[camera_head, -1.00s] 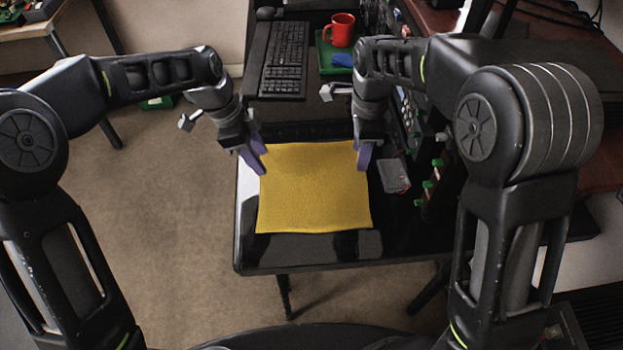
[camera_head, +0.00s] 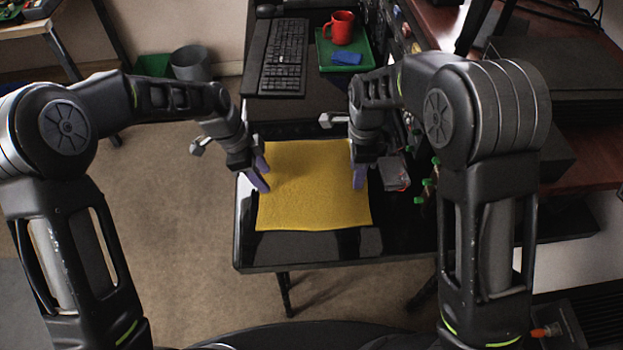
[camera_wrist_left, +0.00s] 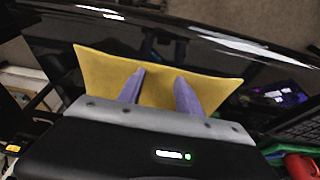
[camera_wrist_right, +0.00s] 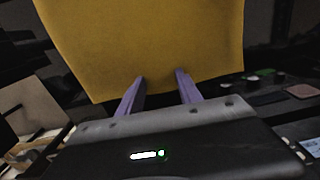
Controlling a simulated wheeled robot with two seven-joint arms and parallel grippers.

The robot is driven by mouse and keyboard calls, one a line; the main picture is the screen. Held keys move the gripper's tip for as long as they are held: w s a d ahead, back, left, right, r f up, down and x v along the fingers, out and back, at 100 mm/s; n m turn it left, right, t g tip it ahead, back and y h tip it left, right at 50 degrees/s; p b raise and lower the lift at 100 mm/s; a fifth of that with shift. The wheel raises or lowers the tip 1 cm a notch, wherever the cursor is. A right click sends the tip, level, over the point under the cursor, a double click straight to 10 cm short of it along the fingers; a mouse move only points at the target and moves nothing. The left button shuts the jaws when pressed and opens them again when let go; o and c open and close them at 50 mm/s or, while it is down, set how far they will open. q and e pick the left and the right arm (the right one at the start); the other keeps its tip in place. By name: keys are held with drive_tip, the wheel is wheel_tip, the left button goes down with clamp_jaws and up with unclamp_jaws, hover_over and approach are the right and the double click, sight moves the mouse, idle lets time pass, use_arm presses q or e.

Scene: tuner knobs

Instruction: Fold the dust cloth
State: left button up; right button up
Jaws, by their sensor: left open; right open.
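The yellow dust cloth (camera_head: 312,195) lies flat and spread out on the dark glossy table (camera_head: 300,252). My left gripper (camera_head: 262,178) is open at the cloth's upper left edge. In the left wrist view its purple fingers (camera_wrist_left: 158,90) stand apart over the cloth (camera_wrist_left: 205,90), with nothing visible between them but cloth behind. My right gripper (camera_head: 360,178) is open at the cloth's upper right edge. In the right wrist view its fingers (camera_wrist_right: 160,85) are apart in front of the cloth's edge (camera_wrist_right: 150,40). Whether the fingertips touch the cloth I cannot tell.
A keyboard (camera_head: 284,57) and a green tray (camera_head: 362,60) with a red mug (camera_head: 340,27) and a blue item (camera_head: 347,58) lie beyond the cloth. A small grey box (camera_head: 396,174) and green knobs (camera_head: 420,182) are close on the right. A grey bin (camera_head: 191,64) stands on the floor.

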use_arm(q)
drive_tip(key=shift+f, duration=0.15)
use_arm(e)
drive_tip(key=shift+f, duration=0.2)
use_arm(q)
drive_tip(key=shift+c, duration=0.5)
use_arm(e)
drive_tip(key=shift+c, duration=0.5)
use_arm(q)
clamp_jaws()
use_arm(e)
clamp_jaws()
drive_tip(key=shift+r, duration=0.15)
